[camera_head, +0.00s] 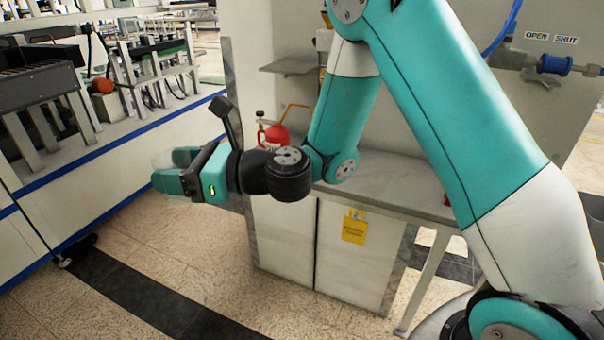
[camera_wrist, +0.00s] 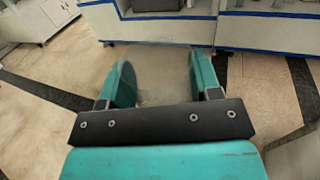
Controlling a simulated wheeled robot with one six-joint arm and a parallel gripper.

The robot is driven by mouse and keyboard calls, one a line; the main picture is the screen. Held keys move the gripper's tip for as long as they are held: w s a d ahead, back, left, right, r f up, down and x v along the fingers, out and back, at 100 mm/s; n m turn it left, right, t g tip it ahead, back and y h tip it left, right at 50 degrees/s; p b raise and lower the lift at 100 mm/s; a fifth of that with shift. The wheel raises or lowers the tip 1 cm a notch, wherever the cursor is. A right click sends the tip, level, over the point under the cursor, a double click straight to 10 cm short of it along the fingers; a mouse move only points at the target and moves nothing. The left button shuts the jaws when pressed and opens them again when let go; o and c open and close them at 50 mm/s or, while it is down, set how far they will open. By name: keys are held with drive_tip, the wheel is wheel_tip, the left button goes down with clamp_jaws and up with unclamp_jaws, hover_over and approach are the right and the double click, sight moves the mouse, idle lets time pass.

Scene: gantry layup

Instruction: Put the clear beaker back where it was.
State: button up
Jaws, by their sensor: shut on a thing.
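My gripper (camera_head: 172,168) is left of centre in the head view, held out sideways above the open floor. It is shut on the clear beaker (camera_head: 161,160), whose faint see-through wall shows beside the fingers. In the wrist view, my gripper (camera_wrist: 158,85) has its two teal fingers apart, with the clear beaker (camera_wrist: 155,72) barely visible between them against the floor. Its outline is too faint to tell whether it is upright or holds anything.
A grey-topped bench (camera_head: 390,190) with a red can (camera_head: 274,136) stands behind my arm. A yellow label (camera_head: 354,228) is on its front. A long white machine bench (camera_head: 120,155) with blue edging lies at left. Tiled floor (camera_head: 130,250) between them is clear.

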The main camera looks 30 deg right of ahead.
drive_tip(key=w+d+f+m+t+h, duration=0.1)
drive_tip(key=w+d+m+t+h, duration=0.3)
drive_tip(key=d, duration=0.8)
drive_tip(key=w+d+f+m+t+h+p, duration=0.15)
drive_tip(key=w+d+m+h, duration=0.25)
drive_tip(key=d+h, duration=0.55)
drive_tip(key=w+d+f+m+t+h, duration=0.1)
drive_tip(key=w+d+m+t+h, duration=0.3)
drive_tip(key=d, duration=1.1)
drive_tip(key=shift+m+g, duration=0.5)
drive_tip(key=shift+g, duration=0.15)
drive_tip(key=f+b, duration=0.1)
drive_tip(key=f, duration=0.1)
drive_tip(key=d+f+b, duration=0.1)
drive_tip(key=f+b, duration=0.3)
drive_tip(key=shift+w+d, duration=0.25)
drive_tip(key=shift+d, duration=0.15)
wheel_tip(320, 180, down, 4)
drive_tip(key=b, duration=0.3)
drive_tip(key=shift+f+b, duration=0.1)
drive_tip(key=shift+b, duration=0.2)
drive_tip(key=shift+r, duration=0.2)
drive_tip(key=shift+f, duration=0.15)
